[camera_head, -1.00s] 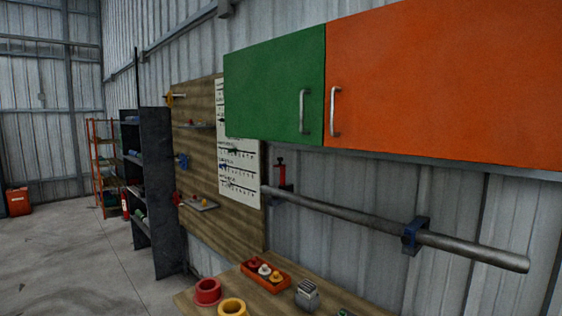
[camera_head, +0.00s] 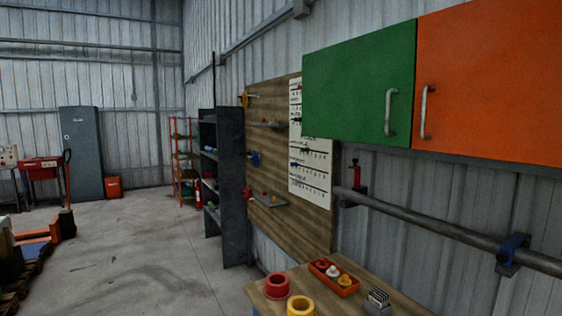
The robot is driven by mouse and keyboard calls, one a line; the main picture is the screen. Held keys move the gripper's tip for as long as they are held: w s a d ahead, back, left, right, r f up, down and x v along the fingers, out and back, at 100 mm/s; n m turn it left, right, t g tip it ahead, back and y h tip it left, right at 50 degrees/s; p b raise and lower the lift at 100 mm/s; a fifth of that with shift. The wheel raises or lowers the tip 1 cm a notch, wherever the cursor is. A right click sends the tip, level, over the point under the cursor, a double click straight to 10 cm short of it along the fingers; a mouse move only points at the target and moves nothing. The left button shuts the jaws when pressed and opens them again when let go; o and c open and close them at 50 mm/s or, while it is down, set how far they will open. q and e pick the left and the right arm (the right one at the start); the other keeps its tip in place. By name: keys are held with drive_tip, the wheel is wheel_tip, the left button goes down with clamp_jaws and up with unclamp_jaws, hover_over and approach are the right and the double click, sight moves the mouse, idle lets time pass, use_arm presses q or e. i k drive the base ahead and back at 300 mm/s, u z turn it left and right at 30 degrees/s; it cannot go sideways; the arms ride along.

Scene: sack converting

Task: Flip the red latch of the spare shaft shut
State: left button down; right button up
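The spare shaft (camera_head: 430,224) is a long grey bar held along the wall at the right, below the cabinets. A red latch (camera_head: 357,173) stands upright at its far left end, beside the bracket there, and looks raised. A blue clamp (camera_head: 511,250) sits around the shaft near the right edge. The shaft's right end is outside the picture. Neither of my grippers is in view.
A wooden bench (camera_head: 335,295) stands below the shaft, with a red ring (camera_head: 277,286), a yellow ring (camera_head: 300,306) and an orange tray (camera_head: 334,279). Green (camera_head: 360,82) and orange (camera_head: 492,82) cabinets hang above. The floor (camera_head: 140,250) at left is open.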

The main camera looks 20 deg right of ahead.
sight(356, 163)
drive_tip(key=u, duration=0.25)
drive_tip(key=i, duration=3.3)
drive_tip(key=z, duration=3.8)
